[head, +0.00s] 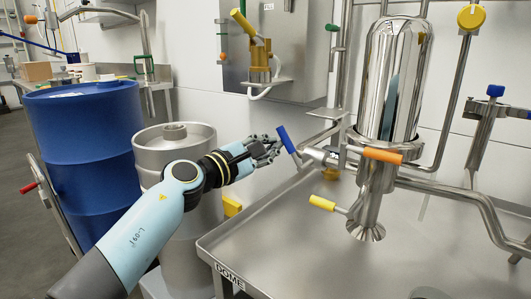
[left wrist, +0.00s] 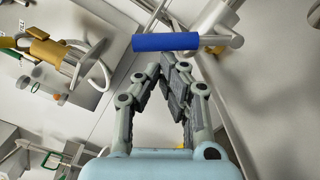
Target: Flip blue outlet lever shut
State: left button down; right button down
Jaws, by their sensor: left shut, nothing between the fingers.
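The blue outlet lever (head: 286,139) sticks up and to the left from the pipework at the left of the steel vessel (head: 388,80). In the left wrist view its blue grip (left wrist: 166,41) lies across the picture just beyond the fingertips. My left gripper (head: 275,146) is shut and empty, its fingertips close to the left side of the lever. In the left wrist view the shut fingers (left wrist: 170,62) point at the lever grip; I cannot tell whether they touch it. My right gripper is not in view.
An orange lever (head: 383,155) and a yellow lever (head: 322,203) sit near the blue one. The steel table (head: 300,265) lies below, mostly bare. A blue drum (head: 85,155) and a steel keg (head: 175,140) stand at the left. A wall box (head: 290,40) is behind.

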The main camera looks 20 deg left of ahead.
aim_at(285, 134)
pick_arm(q)
jog(key=r+m, duration=0.1)
jog(key=d+m, duration=0.1)
jog(key=m, duration=0.1)
jog(key=s+d+r+m, duration=0.1)
jog(key=m, duration=0.1)
jog(key=shift+d+r, duration=0.15)
jog(key=shift+r, duration=0.15)
jog(key=shift+d+r, duration=0.1)
jog(key=shift+d, duration=0.05)
jog(key=shift+s+d+r+p, duration=0.1)
jog(key=shift+d+r+p, duration=0.05)
jog(key=shift+d+p, duration=0.15)
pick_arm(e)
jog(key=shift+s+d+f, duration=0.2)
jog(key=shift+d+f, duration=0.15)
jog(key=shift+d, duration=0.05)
pick_arm(q)
jog(key=shift+d, duration=0.1)
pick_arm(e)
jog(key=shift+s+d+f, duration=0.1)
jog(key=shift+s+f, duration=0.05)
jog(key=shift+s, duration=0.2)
